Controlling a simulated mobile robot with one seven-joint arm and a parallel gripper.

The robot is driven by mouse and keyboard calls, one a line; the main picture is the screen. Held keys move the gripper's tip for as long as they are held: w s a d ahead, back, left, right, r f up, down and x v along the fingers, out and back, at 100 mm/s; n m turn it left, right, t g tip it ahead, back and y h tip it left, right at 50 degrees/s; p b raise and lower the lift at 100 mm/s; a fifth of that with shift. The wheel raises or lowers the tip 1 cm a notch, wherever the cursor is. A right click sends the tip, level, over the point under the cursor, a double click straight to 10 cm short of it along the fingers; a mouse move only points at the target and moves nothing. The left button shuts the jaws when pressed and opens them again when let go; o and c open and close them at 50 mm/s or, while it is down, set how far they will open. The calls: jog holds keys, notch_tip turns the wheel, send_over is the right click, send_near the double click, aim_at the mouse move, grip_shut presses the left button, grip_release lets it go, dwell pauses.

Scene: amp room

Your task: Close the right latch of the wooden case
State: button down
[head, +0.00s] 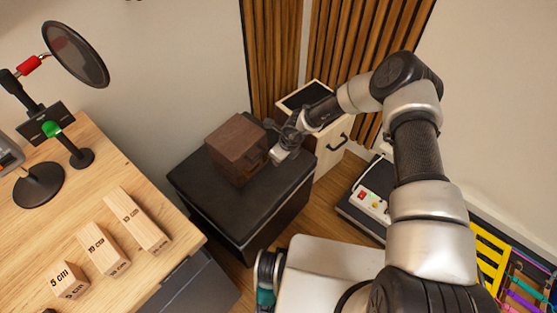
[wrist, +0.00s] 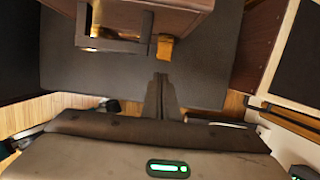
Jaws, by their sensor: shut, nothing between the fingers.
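The dark wooden case (head: 236,152) stands on a black box-shaped stand (head: 215,205). In the wrist view its lower part (wrist: 190,5) is at the top, with a dark handle (wrist: 110,45) on the near side. A small brass-coloured piece (wrist: 165,47), apparently a latch, sits just right of the handle; I cannot tell whether it is open or closed. My gripper (head: 275,157) is to the right of the case in the head view. In the wrist view my gripper's fingers (wrist: 160,82) are shut and empty, a little below the brass piece, with a small gap visible.
A cream cabinet (head: 328,150) with a black handle stands right of the stand, close to my arm. A wooden desk (head: 100,160) with several wooden blocks and a microphone-like stand is on the left. A device with coloured buttons (head: 372,200) lies right.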

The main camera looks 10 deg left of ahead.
jog(key=shift+r, duration=0.5)
jog(key=p+v, duration=0.4)
jog(key=v, duration=1.3)
jog(key=shift+r, duration=0.2)
